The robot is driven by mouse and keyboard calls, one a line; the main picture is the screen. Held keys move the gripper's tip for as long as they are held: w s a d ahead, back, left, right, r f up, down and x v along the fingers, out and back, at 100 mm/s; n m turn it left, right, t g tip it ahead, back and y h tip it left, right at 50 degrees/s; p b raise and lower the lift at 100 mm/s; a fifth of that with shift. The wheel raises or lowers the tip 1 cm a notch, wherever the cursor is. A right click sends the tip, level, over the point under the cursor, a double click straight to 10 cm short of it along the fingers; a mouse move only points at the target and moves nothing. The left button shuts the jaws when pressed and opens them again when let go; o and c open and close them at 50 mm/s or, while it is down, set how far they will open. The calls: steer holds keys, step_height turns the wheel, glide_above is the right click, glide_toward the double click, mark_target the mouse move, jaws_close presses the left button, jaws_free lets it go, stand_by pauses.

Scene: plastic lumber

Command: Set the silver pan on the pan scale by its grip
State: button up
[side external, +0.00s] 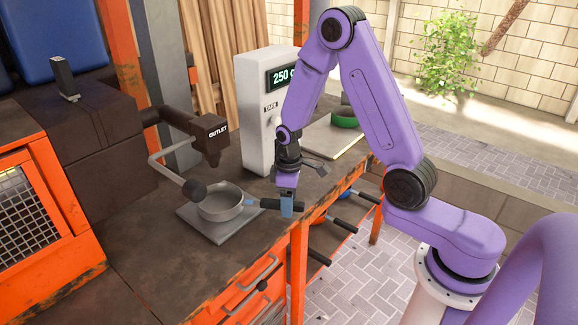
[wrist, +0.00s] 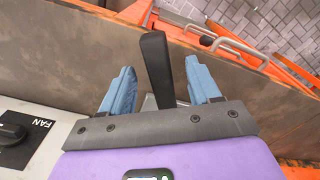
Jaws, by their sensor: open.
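The silver pan (side external: 222,205) sits upright on a flat grey plate (side external: 205,232) under the dark outlet arm. Its dark grip points right, toward the bench's front edge. My gripper (side external: 287,205) is open and low at the grip, its blue fingers pointing down. In the wrist view, the black grip (wrist: 157,70) stands between the two spread fingers of my gripper (wrist: 164,82), with gaps on both sides. The pan's bowl is mostly hidden there. A white scale column (side external: 258,105) with a "250" display and a TARE label stands behind my gripper, partly covered by my arm.
The dark outlet (side external: 208,133) overhangs the pan, with a round-knobbed lever beside it. A green ring (side external: 343,116) lies on a pale board (side external: 335,142) at the back right. Dark handles (side external: 345,222) stick out from a shelf below. A FAN knob (wrist: 12,130) shows in the wrist view.

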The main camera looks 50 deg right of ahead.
step_height(320, 180, up, 15)
steer(key=s+a+r+n, duration=0.1)
steer(key=s+a+n, duration=0.2)
steer(key=s+a, duration=0.55)
steer(key=s+d+n, duration=0.1)
steer(key=s+n, duration=0.2)
steer(key=s, duration=1.4)
steer(key=shift+s+d+f+n, duration=0.25)
steer(key=shift+f+n, duration=0.05)
